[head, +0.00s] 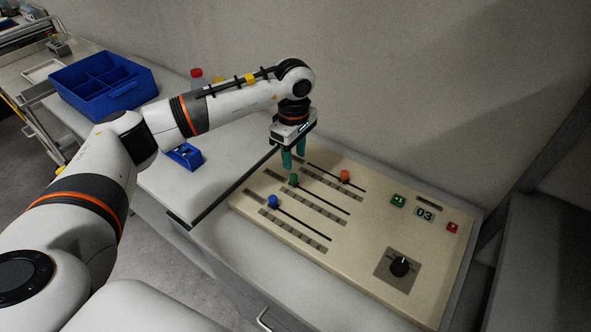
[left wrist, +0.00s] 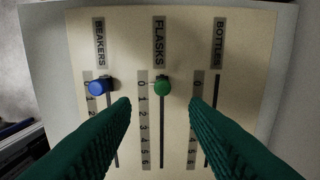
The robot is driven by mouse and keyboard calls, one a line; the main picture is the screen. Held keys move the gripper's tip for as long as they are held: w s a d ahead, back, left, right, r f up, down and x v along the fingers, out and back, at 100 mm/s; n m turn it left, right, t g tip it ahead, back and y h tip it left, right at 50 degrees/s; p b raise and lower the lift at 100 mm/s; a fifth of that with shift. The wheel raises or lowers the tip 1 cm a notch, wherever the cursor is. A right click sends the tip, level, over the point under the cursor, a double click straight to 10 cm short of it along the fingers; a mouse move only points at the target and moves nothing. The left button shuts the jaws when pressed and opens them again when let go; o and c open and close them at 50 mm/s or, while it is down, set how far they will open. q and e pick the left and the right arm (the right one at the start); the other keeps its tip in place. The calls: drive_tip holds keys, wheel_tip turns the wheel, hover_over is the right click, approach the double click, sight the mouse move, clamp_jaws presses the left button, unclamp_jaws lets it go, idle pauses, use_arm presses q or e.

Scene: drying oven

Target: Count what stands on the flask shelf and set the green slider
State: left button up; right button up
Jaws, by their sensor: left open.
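The beige panel (head: 350,262) carries three sliders. The green slider (head: 293,179) is the middle one; in the left wrist view its knob (left wrist: 162,88) sits at the 0 end of the FLASKS scale (left wrist: 145,120). The blue slider (head: 273,201) is under BEAKERS, near its 0 end (left wrist: 97,88). The orange slider (head: 345,175) is partway along its slot; it does not show in the left wrist view. My left gripper (head: 294,160) is open and empty above the panel, its fingers pointing down on either side of the green knob in the wrist view. No flask shelf is visible.
The panel also has a green button (head: 398,201), a display reading 03 (head: 425,214), a red button (head: 452,228) and a black dial (head: 400,267). A blue compartment box (head: 130,95), a small blue holder (head: 185,156) and a red-capped bottle (head: 197,78) stand left.

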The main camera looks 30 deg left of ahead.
sight(295, 177)
use_arm(q)
wheel_tip(295, 177, down, 6)
drive_tip(key=shift+w+f+p, duration=0.15)
drive_tip(key=shift+p, duration=0.55)
drive_tip(key=shift+f, duration=0.7)
use_arm(e)
drive_tip(key=shift+w+a+r, duration=0.1)
drive_tip(key=shift+w+r, duration=0.75)
drive_tip(key=shift+r, duration=0.2)
use_arm(q)
drive_tip(key=shift+c, duration=0.5)
use_arm(e)
drive_tip(key=shift+s, duration=0.15)
use_arm(q)
clamp_jaws()
use_arm(e)
drive_tip(key=shift+s, duration=0.2)
